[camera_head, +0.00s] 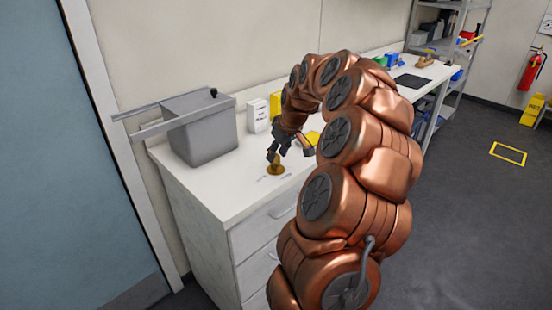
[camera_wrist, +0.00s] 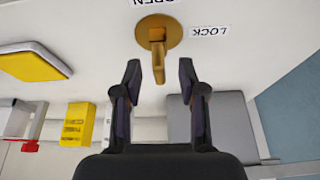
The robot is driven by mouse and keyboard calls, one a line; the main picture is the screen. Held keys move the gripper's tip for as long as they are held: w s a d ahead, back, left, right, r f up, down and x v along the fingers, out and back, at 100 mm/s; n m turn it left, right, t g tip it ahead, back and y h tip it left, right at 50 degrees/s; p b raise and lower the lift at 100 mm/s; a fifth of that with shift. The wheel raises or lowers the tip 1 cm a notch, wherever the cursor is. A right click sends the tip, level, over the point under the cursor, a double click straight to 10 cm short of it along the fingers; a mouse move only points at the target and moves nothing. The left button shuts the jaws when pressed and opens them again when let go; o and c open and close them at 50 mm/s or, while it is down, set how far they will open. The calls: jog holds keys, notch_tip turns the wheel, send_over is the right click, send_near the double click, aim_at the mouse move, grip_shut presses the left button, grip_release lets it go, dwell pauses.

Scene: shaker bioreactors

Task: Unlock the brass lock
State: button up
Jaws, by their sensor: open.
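The brass lock (camera_wrist: 160,32) is a round plate with a lever handle, set on the white counter. In the wrist view its lever (camera_wrist: 158,62) points down the picture, into the gap between my fingers. Labels reading "LOCK" (camera_wrist: 210,32) and "OPEN" (camera_wrist: 153,3) lie beside the plate; the second is cut by the frame edge. The brass lock also shows in the head view (camera_head: 275,170), just below my gripper (camera_head: 280,152). In the wrist view my gripper (camera_wrist: 160,82) is open, with one finger on each side of the lever and visible gaps between.
A grey box (camera_head: 200,128) with rails stands left on the white counter (camera_head: 205,195). White and yellow boxes (camera_wrist: 76,123) stand behind the lock. A yellow pad (camera_wrist: 35,65) lies nearby. A blue door (camera_head: 50,150) is at far left.

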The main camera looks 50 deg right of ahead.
jog(key=v, duration=0.9)
jog(key=shift+s, duration=0.2)
jog(key=shift+a+r, duration=0.1)
jog(key=shift+a, duration=0.05)
jog(key=s+a+n+g+y+p, duration=0.1)
jog(key=s+a, duration=0.1)
jog(key=a, duration=1.1)
jog(key=s+a+n+g+y+p, duration=0.1)
jog(key=s+a+g, duration=0.15)
jog(key=a, duration=1.05)
jog(key=s+a+f+g, duration=0.1)
jog(key=s+a+f, duration=0.1)
jog(key=s, duration=0.5)
jog(key=s+a+f+h+p, duration=0.1)
jog(key=s+a+f, duration=0.1)
jog(key=s+a, duration=0.3)
jog(key=s+a+f+m+g+p, duration=0.1)
jog(key=s+a+f, duration=0.1)
jog(key=s, duration=0.7)
jog(key=shift+a+f+g+h, duration=0.15)
jog(key=shift+a+g+h, duration=0.2)
jog(key=shift+a, duration=0.35)
jog(key=shift+c, duration=0.3)
